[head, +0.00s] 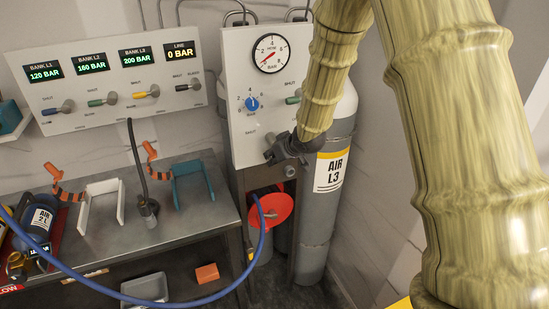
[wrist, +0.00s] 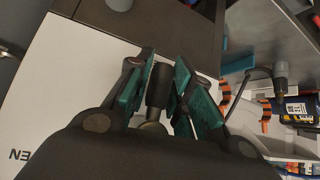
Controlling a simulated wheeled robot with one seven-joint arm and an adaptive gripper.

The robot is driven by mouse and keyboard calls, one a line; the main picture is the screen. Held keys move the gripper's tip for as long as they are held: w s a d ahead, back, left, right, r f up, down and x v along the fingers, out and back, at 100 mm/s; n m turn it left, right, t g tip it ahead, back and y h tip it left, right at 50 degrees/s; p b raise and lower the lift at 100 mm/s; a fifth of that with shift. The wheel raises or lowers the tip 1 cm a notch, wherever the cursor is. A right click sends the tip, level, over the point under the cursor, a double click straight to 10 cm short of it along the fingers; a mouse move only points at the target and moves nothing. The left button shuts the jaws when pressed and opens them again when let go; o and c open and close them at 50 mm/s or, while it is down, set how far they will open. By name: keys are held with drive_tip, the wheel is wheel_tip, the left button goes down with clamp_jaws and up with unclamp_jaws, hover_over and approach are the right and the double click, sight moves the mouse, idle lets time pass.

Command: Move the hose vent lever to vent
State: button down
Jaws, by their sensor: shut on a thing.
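The white gauge panel (head: 238,110) stands in front of a grey cylinder labelled AIR L3. My gripper (head: 272,152) is at the panel's lower right edge and hides what it holds there in the head view. In the wrist view, a short black lever knob (wrist: 158,86) on a pale metal stem stands between the teal pads of my gripper (wrist: 160,88), which are closed around it. This appears to be the hose vent lever. Part of a label shows upside down on the white panel beside it; the full word is cut off.
A pressure gauge (head: 270,53), a blue knob (head: 252,104) and a green lever (head: 293,100) sit on the same panel. A second panel (head: 120,85) with several levers is at left. A metal bench (head: 170,225) below holds clamps and a small cylinder. A blue hose (head: 150,302) crosses the front.

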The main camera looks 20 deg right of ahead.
drive_tip(key=shift+f, duration=0.1)
drive_tip(key=c, duration=1.3)
unclamp_jaws()
drive_tip(key=shift+d, duration=0.1)
drive_tip(key=shift+o, duration=0.2)
drive_tip(key=shift+s+r, duration=0.4)
drive_tip(key=shift+r, duration=0.15)
drive_tip(key=v, duration=1)
drive_tip(key=shift+s+r, duration=0.15)
drive_tip(key=shift+s, duration=0.15)
drive_tip(key=shift+d, duration=0.15)
